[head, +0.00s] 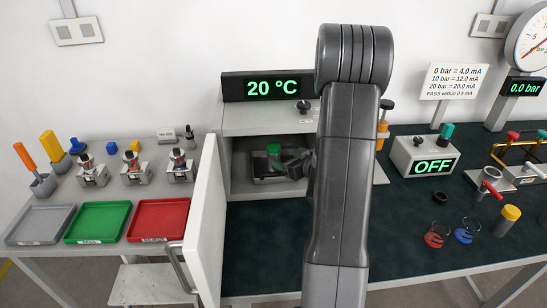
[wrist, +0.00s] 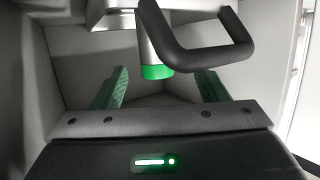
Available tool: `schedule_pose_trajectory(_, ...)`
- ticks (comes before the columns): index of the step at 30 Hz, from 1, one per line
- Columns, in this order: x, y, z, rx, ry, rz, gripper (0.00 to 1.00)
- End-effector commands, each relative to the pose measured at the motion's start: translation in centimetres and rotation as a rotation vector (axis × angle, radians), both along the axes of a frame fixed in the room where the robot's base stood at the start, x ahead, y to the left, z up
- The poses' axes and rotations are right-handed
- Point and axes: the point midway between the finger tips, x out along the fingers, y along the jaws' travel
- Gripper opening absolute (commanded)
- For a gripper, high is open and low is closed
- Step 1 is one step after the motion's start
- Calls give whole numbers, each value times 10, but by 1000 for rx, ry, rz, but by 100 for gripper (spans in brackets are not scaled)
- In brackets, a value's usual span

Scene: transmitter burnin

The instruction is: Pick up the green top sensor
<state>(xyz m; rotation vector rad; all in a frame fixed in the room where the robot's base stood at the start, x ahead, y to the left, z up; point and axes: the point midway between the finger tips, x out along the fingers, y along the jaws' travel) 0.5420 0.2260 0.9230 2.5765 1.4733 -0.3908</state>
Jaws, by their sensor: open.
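The green top sensor (head: 273,149) stands inside the open chamber (head: 240,170) under the 20 °C display. Its lower part is hard to make out in the head view. In the wrist view its green end (wrist: 157,72) and pale grey body (wrist: 153,42) show ahead of my fingertips, near the middle of the gap. My gripper (head: 285,162) reaches into the chamber from the right, close to the sensor. In the wrist view my gripper (wrist: 161,88) is open, its two green-padded fingers apart with nothing between them. Whether a finger touches the sensor cannot be told.
The chamber's white door (head: 207,230) stands open at the left. A dark curved bar (wrist: 235,42) lies close beside the sensor in the wrist view. Grey (head: 45,224), green (head: 97,222) and red (head: 158,220) trays sit on the left table. Several instruments stand at the right.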

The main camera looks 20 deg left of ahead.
Motion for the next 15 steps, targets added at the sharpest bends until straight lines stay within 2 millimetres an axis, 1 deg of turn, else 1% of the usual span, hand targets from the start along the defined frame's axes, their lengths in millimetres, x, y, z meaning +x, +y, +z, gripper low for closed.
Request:
schedule_pose_trajectory(5,8,11,-1,0,0,2,67)
schedule_pose_trajectory(9,23,28,-4,-1,-1,3,67)
schedule_pose_trajectory(12,29,39,-8,0,0,3,67)
schedule_pose_trajectory(15,32,44,-11,-1,1,1,67)
